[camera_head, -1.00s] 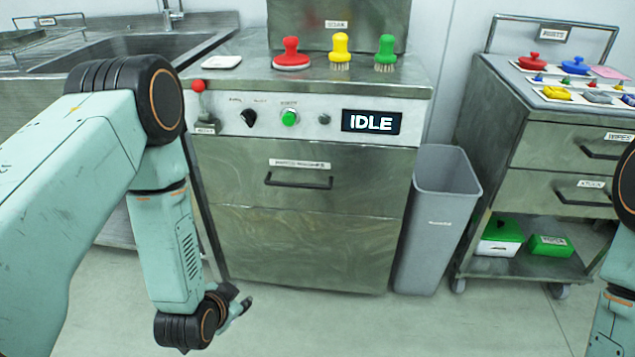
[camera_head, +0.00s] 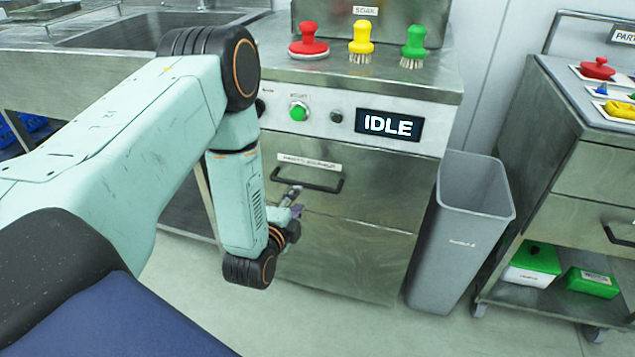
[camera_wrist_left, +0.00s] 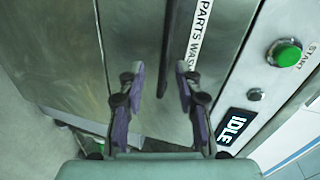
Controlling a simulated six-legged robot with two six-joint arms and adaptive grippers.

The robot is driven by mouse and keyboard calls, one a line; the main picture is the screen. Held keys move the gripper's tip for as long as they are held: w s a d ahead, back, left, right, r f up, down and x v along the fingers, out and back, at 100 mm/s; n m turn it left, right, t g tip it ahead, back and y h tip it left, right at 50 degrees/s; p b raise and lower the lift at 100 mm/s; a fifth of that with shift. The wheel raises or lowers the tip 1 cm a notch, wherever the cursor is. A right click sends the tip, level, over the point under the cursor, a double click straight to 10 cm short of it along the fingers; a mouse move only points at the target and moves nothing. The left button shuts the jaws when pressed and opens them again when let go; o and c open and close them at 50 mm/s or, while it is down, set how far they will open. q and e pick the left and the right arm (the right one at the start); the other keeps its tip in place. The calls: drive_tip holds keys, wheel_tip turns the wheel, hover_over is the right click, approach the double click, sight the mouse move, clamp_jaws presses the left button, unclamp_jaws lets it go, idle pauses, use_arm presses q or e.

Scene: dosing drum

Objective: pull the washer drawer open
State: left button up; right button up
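The washer drawer (camera_head: 375,195) is a steel front below the control panel, and it looks closed, flush with the cabinet. Its dark bar handle (camera_head: 322,187) runs across the upper part under a white label. My right gripper is not in view.
The washer panel has a green start button (camera_head: 299,111) and a display (camera_head: 389,125) reading IDLE. Several brushes stand on top. A grey bin (camera_head: 460,240) stands close to the right of the washer, with a steel cart (camera_head: 575,150) beyond. The floor in front is clear.

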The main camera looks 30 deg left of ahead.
sight(305, 185)
use_arm(q)
drive_tip(key=shift+m, duration=0.7)
drive_tip(key=b+x, duration=0.1)
drive_tip(key=x, duration=0.1)
drive_tip(key=b+x, duration=0.1)
drive_tip(key=x, duration=0.2)
drive_tip(key=b+x, duration=0.1)
drive_tip(key=x, duration=0.1)
drive_tip(key=shift+w+a+r, duration=0.1)
drive_tip(key=shift+w+r, duration=0.2)
clamp_jaws()
idle(0.3)
